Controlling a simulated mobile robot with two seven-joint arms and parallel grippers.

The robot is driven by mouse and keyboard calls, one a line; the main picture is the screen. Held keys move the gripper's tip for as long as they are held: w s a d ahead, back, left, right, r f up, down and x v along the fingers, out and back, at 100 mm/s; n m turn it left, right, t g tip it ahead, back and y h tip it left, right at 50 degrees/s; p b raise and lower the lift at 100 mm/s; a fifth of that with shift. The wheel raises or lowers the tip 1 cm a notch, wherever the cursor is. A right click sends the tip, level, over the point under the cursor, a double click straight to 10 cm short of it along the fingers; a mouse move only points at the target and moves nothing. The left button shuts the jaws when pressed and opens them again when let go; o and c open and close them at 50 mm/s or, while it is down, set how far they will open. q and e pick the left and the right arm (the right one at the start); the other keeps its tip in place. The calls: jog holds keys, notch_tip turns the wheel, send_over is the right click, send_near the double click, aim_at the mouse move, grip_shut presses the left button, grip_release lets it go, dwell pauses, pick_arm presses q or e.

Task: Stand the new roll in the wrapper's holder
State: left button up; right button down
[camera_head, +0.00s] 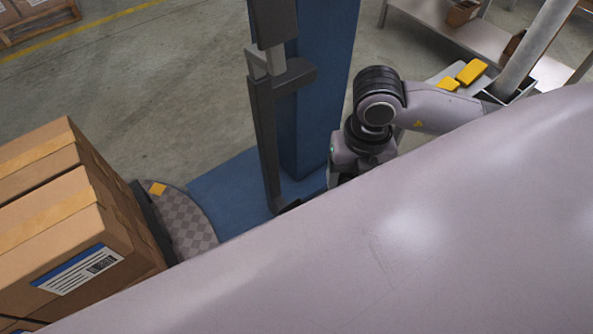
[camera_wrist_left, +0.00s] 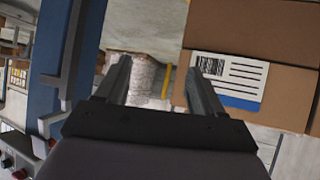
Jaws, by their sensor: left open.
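The wrapper's blue column (camera_head: 325,70) carries a dark holder (camera_head: 266,140) with an upper bracket and a low foot; no roll shows in it. The column (camera_wrist_left: 48,70) and holder (camera_wrist_left: 74,50) also appear in the left wrist view. My left gripper (camera_wrist_left: 160,85) is open and empty there, its fingers apart; in the head view it is hidden. My right arm's wrist end (camera_head: 345,165) is just right of the column, its fingers hidden behind my large foreground link. A pale slanted cylinder (camera_head: 537,48) rises from a black container at upper right; I cannot tell whether it is the new roll.
Stacked cartons (camera_head: 60,225) with a label stand left, beside the checkered turntable (camera_head: 188,228). Yellow items (camera_head: 471,72) lie on a surface near a metal bench (camera_head: 440,32). My foreground link hides the lower right.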

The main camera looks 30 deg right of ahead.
jog(key=shift+w+a+b, duration=0.85)
jog(key=shift+w+a, duration=0.4)
jog(key=shift+w, duration=7.35)
pick_arm(q)
jog(key=d+b, duration=0.1)
jog(key=w+d+r+b, duration=0.1)
jog(key=d+m+t+h+b, duration=0.1)
jog(key=shift+w+d+r, duration=0.1)
jog(key=shift+w+r, duration=0.15)
jog(key=shift+w, duration=0.05)
pick_arm(e)
notch_tip(320, 180, down, 12)
jog(key=shift+r, duration=0.15)
pick_arm(q)
jog(key=shift+f, duration=0.1)
pick_arm(e)
jog(key=shift+c, duration=0.2)
grip_release()
jog(key=shift+s+f, duration=0.15)
jog(key=shift+f, duration=0.1)
